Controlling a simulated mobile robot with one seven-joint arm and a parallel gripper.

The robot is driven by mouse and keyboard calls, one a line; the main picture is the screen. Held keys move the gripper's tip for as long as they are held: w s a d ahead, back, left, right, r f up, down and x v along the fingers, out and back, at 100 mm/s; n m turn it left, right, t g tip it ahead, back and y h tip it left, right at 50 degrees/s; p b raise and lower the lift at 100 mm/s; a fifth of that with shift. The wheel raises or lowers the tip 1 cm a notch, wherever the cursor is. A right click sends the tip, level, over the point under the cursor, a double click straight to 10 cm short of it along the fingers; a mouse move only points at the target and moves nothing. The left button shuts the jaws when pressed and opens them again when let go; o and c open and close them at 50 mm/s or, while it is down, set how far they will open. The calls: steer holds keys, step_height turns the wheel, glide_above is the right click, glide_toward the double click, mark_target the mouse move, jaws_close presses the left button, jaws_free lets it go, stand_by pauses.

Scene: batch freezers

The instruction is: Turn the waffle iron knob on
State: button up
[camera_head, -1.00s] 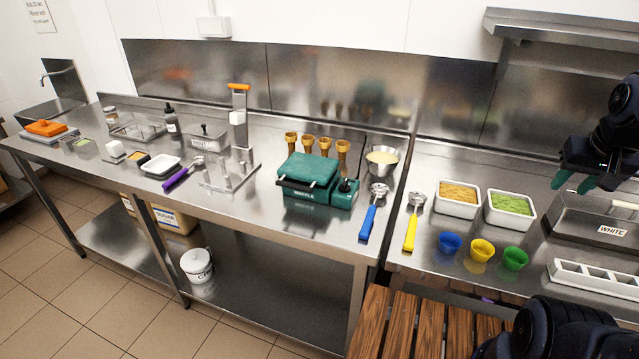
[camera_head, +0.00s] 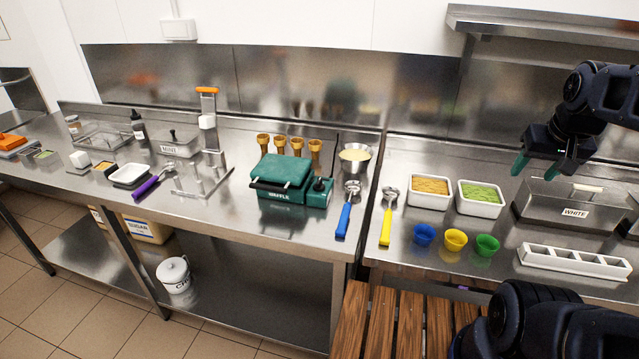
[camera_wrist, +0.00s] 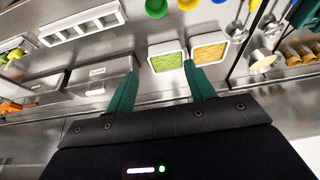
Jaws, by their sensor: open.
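The green waffle iron (camera_head: 283,176) stands closed on the steel counter, left of the middle in the head view. Its base carries a "WAFFLE" label, and a dark knob (camera_head: 319,184) sits on the green box at its right end. The knob's setting is too small to tell. My gripper (camera_head: 541,166) is open and empty, with green fingers, in the air far to the right of the iron, near the lidded "WHITE" container.
Several cones (camera_head: 280,146) stand behind the iron. A steel bowl (camera_head: 354,162) and a blue-handled scoop (camera_head: 344,216) are right of it. A yellow scoop (camera_head: 387,218), two food trays (camera_head: 480,200) and small cups (camera_head: 455,240) lie between. A wall shelf (camera_head: 540,22) hangs above.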

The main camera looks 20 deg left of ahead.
steer(key=w+a+n+y, duration=0.1)
steer(key=w+a+n, duration=0.4)
steer(key=w+a, duration=0.25)
steer(key=n+g+y, duration=0.3)
steer(key=n+g, duration=0.2)
steer(key=n, duration=0.8)
glide_toward(319, 181)
steer(key=x, duration=0.8)
steer(key=shift+a+f, duration=0.1)
steer(key=shift+f, duration=0.15)
steer(key=c, duration=1)
